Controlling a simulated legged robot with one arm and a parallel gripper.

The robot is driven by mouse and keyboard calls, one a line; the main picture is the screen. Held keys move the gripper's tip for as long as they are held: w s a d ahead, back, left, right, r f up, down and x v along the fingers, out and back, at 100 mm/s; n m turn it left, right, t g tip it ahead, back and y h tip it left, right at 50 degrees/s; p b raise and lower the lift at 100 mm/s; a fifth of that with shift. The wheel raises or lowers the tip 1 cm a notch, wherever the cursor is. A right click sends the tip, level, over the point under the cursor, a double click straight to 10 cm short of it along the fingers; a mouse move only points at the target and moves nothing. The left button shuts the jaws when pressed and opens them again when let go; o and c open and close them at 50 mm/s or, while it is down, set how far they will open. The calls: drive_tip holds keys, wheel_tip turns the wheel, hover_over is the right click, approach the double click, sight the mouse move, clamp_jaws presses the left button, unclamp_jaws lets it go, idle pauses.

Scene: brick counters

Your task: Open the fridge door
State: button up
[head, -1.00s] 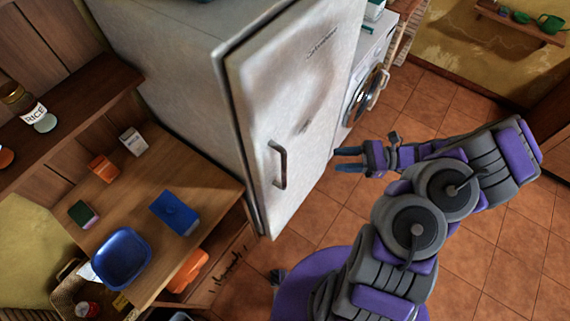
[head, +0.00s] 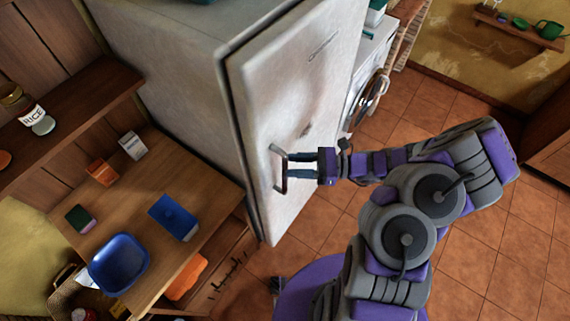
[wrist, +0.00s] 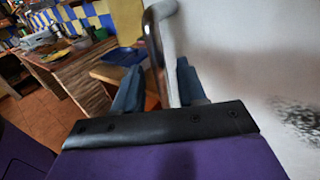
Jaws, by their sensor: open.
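The fridge door (head: 297,95) is white and worn, and it looks shut against the fridge body (head: 185,75). Its curved metal handle (head: 283,186) stands upright low on the door face, near the left edge. My gripper (head: 293,165) is at the handle in the head view, fingers pointing left. In the wrist view the handle (wrist: 153,42) passes between the two blue fingers of my open gripper (wrist: 158,78), with one on each side. I cannot tell whether either finger touches it.
A wooden counter (head: 140,215) with a blue bowl (head: 119,263), a blue box (head: 174,217) and small packets stands left of the fridge. A washing machine (head: 366,70) stands beyond it on the right. Tiled floor (head: 490,245) is clear in front of the door.

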sight(285, 165)
drive_tip(key=shift+w+a, duration=0.15)
drive_tip(key=shift+a, duration=1.55)
drive_tip(key=shift+c, duration=0.5)
clamp_jaws()
